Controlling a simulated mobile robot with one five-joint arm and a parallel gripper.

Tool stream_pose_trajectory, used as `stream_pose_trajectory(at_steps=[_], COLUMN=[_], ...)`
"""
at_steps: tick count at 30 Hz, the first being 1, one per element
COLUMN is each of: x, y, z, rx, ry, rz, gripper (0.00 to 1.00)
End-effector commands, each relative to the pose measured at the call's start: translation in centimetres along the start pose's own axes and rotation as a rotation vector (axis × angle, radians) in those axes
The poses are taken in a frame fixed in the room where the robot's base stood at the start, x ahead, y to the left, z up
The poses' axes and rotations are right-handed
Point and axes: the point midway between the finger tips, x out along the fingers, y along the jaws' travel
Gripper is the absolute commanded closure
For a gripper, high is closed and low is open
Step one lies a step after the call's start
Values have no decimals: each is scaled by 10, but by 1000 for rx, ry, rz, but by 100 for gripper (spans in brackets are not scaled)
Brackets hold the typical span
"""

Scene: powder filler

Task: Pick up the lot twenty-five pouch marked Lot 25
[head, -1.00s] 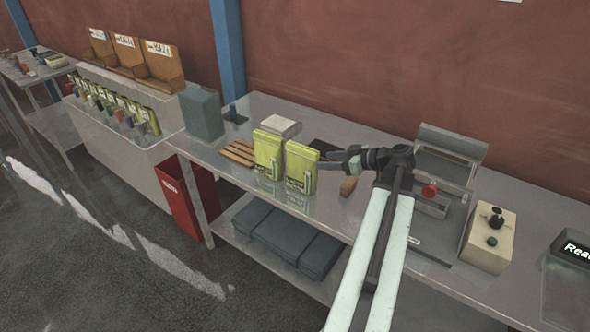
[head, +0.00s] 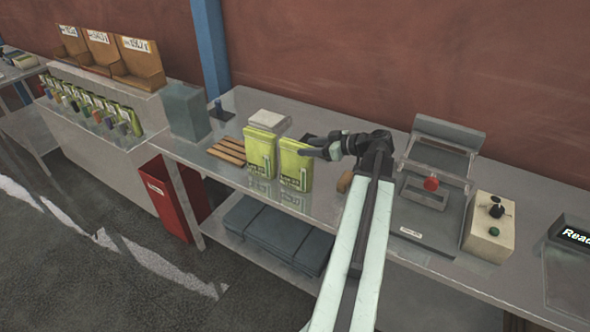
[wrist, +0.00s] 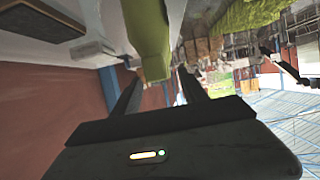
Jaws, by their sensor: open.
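Two upright yellow-green pouches stand side by side on the bench: a left pouch (head: 261,152) and a right pouch (head: 295,166). Their printed labels are too small to read, so I cannot tell which is Lot 25. My gripper (head: 316,152) is open at the upper right side of the right pouch, its fingertips close to or overlapping the pouch's edge in the head view. In the tilted wrist view, a green pouch (wrist: 148,30) appears ahead, in line with the gap between the two fingers (wrist: 158,88). I cannot tell whether they touch it.
A pale block (head: 270,122) is behind the pouches and a wooden slatted rack (head: 228,150) is left of them. A brown block (head: 344,183) lies beneath my arm. A sealer-like machine (head: 440,165) and a control box (head: 489,228) stand right. A red bin (head: 168,200) is below.

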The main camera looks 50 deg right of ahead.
Motion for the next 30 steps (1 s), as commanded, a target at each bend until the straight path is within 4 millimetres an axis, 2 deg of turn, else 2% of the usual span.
stream_pose_trajectory(at_steps=[9,15,17,21,30], x=[50,51,51,51,51], y=[2,1,1,1,1], z=[-4,-7,-7,-7,-7], rx=[-2,-1,-1,-2,-2], ry=[0,0,0,0,0], rz=[-4,-3,-3,-4,-4], gripper=[49,49,63,100,100])
